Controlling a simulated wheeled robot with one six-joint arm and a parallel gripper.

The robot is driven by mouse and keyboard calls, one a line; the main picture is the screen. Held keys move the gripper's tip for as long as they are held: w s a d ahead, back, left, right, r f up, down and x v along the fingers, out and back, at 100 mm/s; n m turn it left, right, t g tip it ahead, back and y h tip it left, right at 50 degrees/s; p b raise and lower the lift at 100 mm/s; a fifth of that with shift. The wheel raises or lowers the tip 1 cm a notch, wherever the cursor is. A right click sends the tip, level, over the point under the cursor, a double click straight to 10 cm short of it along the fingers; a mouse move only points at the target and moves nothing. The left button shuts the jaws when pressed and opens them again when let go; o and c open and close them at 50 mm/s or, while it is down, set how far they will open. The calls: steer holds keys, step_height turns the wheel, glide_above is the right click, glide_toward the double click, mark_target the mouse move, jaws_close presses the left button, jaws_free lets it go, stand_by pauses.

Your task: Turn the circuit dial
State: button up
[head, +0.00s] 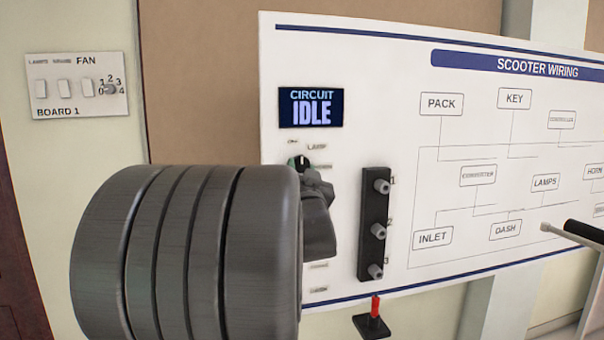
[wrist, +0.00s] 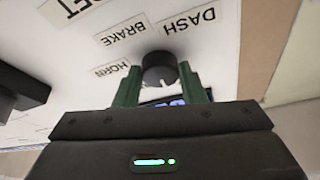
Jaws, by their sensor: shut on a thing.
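The circuit dial (wrist: 159,68) is a dark round knob on the white board, with a white pointer mark near its lower edge in the wrist view. My gripper (wrist: 160,84) has its two green fingers on either side of the knob and is shut on it. Labels DASH, BRAKE and HORN show around the dial. In the head view my arm and gripper (head: 305,168) cover most of the dial and its labels; LAMP shows above. The circuit display (head: 311,107) above reads CIRCUIT IDLE.
A black strip with several grey posts (head: 376,222), numbered 1 to 3, stands out right of the dial. A red plug-like piece (head: 375,306) sits on a black base below it. BOARD 1 (head: 80,86) with switches and a FAN knob is at left. A dark-handled bar (head: 583,230) is at right.

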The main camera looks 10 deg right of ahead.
steer(key=m+h, duration=0.1)
steer(key=m, duration=0.2)
steer(key=m+g+h, duration=0.1)
steer(key=m, duration=0.2)
steer(key=m+g+h, duration=0.1)
steer(key=m, duration=0.1)
steer(key=shift+a+r+m, duration=0.25)
steer(key=shift+r+m, duration=0.15)
steer(key=shift+m+h+p, duration=0.3)
steer(key=shift+m+p, duration=0.4)
steer(key=shift+p, duration=0.05)
steer(key=shift+f+m+g, duration=0.1)
steer(key=shift+m+g, duration=0.2)
steer(key=shift+g, duration=0.1)
steer(key=o, duration=1)
steer(key=shift+f, duration=0.1)
